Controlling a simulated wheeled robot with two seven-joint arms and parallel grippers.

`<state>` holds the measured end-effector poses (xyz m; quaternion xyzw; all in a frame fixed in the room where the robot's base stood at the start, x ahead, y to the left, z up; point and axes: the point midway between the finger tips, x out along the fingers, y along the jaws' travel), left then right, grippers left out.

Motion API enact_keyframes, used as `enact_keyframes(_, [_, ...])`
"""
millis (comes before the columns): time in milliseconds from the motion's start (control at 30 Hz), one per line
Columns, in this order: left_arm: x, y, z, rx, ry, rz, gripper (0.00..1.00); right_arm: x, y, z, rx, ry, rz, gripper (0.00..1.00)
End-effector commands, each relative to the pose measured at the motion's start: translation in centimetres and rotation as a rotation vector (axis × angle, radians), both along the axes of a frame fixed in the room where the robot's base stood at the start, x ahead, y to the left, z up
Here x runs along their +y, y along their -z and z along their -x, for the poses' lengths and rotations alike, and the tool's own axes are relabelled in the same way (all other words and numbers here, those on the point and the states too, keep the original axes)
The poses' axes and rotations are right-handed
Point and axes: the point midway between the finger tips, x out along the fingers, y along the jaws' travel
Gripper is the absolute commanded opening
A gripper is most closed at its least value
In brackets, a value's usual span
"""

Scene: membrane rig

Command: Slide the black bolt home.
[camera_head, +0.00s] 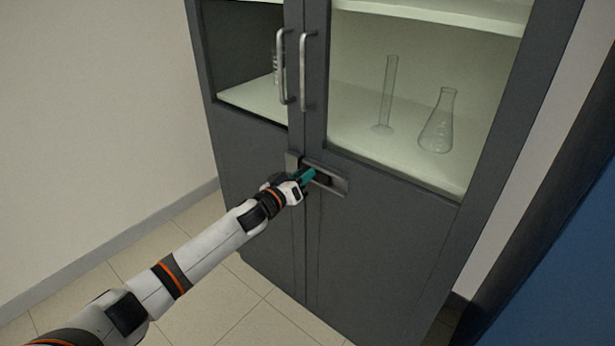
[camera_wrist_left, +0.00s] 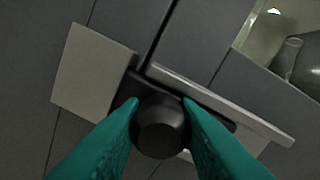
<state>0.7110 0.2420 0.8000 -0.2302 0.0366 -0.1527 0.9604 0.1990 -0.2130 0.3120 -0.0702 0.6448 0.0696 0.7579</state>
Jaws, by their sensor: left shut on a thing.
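The black bolt (camera_wrist_left: 160,128) shows in the left wrist view as a dark round knob on a dark bar, between my left gripper's green fingers. A pale plate (camera_wrist_left: 88,72) is on the other side of the seam. My left gripper (camera_head: 309,176) is shut on the bolt's knob, and in the head view it hides most of the bolt. The guide plate (camera_head: 336,183) shows to its right on the right door. My right gripper is in neither view.
The grey cabinet (camera_head: 380,240) has two closed doors with vertical handles (camera_head: 304,72). Behind the glass stand a flask (camera_head: 439,122) and a cylinder (camera_head: 388,95). A wall is at the left, a blue surface (camera_head: 570,230) at the right. The floor at the left is clear.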

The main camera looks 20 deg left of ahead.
Motion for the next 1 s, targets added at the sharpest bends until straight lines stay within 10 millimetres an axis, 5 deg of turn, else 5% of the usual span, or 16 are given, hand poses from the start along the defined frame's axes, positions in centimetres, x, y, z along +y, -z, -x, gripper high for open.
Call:
enact_keyframes(67, [0.5, -0.1, -0.1, 0.000, -0.010, -0.003, 0.00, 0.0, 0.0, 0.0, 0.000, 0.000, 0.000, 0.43])
enact_keyframes(100, [0.5, -0.2, -0.1, 0.000, -0.010, -0.003, 0.33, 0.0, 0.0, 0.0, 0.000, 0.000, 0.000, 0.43])
enact_keyframes(200, [0.4, -0.1, -0.1, -0.001, -0.009, -0.003, 0.49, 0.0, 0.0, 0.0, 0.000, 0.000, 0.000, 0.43])
enact_keyframes(600, [0.5, -0.1, 0.5, 0.000, -0.005, -0.001, 0.50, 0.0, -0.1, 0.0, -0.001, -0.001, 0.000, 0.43])
enact_keyframes(1000, [2.7, 0.0, 7.4, 0.002, -0.006, -0.003, 0.50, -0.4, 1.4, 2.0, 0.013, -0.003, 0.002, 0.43])
